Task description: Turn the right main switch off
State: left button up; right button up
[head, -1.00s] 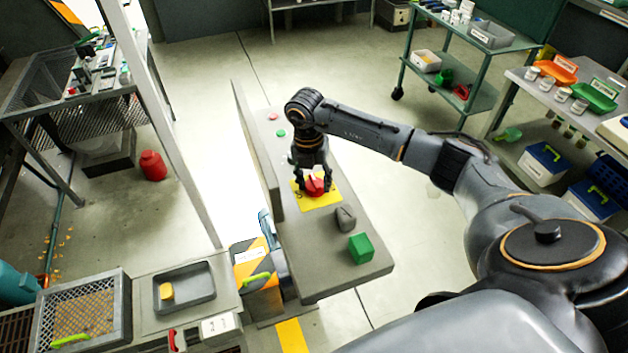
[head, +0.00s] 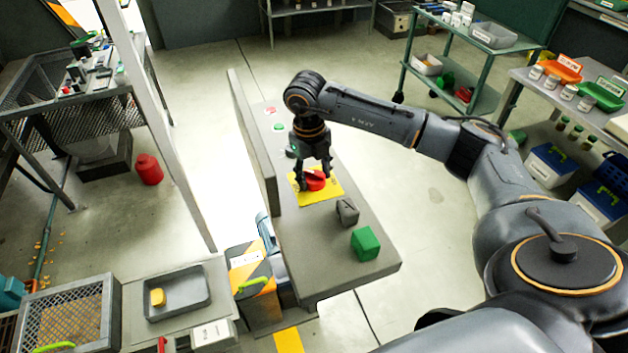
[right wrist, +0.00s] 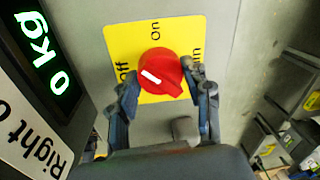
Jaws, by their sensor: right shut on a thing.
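The right main switch is a round red knob (head: 316,181) with a white mark, on a yellow plate (head: 331,192) on the grey console (head: 335,265). The knob also shows in the right wrist view (right wrist: 163,76), where its white mark points left, towards the word "Off"; "On" is printed at the top of the plate. My right gripper (head: 312,176) is over the knob from above, its fingers shut on opposite sides of it. Both fingers show in the right wrist view. My left gripper is not in view.
A grey knob (head: 347,211) and a green block (head: 365,243) stand on the console near the switch. A tall panel (head: 250,140) rises along its left edge. A display reading "0 kg" (right wrist: 48,68) is close by. Small green (head: 279,127) and red (head: 270,110) buttons lie farther back.

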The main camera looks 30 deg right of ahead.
aim_at(314, 180)
jog(key=n+b, duration=0.1)
jog(key=n, duration=0.1)
jog(key=n+b, duration=0.2)
jog(key=shift+f+n, duration=0.2)
jog(key=shift+n, duration=0.1)
jog(key=n+b, duration=0.3)
jog(key=n, duration=0.1)
jog(key=shift+r+t, duration=0.1)
jog(key=shift+t, duration=0.2)
jog(key=shift+n, duration=0.3)
jog(key=o, duration=1.2)
jog(key=shift+c, duration=0.2)
jog(key=shift+r, duration=0.15)
notch_tip(314, 180, up, 12)
jog(key=shift+s+a, duration=0.3)
jog(key=shift+s, duration=0.1)
